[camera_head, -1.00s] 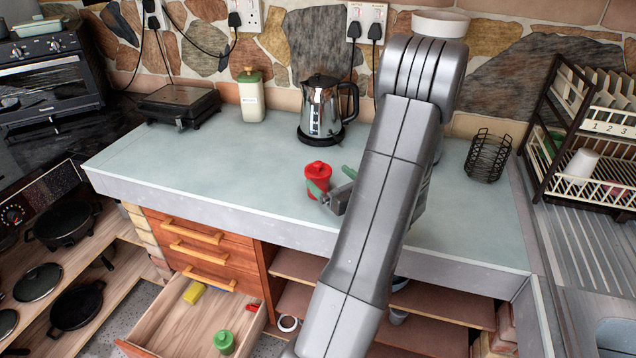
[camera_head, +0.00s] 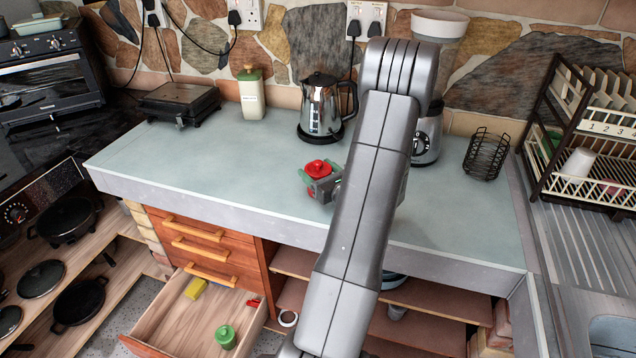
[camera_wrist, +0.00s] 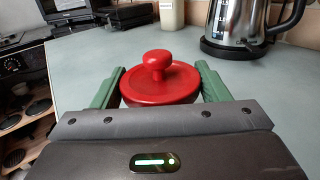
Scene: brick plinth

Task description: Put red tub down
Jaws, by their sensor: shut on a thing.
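The red tub (camera_head: 318,168) with its round red lid and knob is over the front part of the pale green worktop (camera_head: 215,165), upright. My gripper (camera_head: 320,180) is shut on it, with a green finger on each side. In the wrist view the tub (camera_wrist: 158,80) sits between the two green fingers of my gripper (camera_wrist: 160,88). The lower part of the tub is hidden by the gripper, so I cannot tell whether its base touches the worktop.
A kettle (camera_head: 322,110) stands behind the tub, with a cream bottle (camera_head: 251,98) to its left. A blender (camera_head: 428,135) and a black wire basket (camera_head: 486,155) stand to the right. An open drawer (camera_head: 180,318) juts out below.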

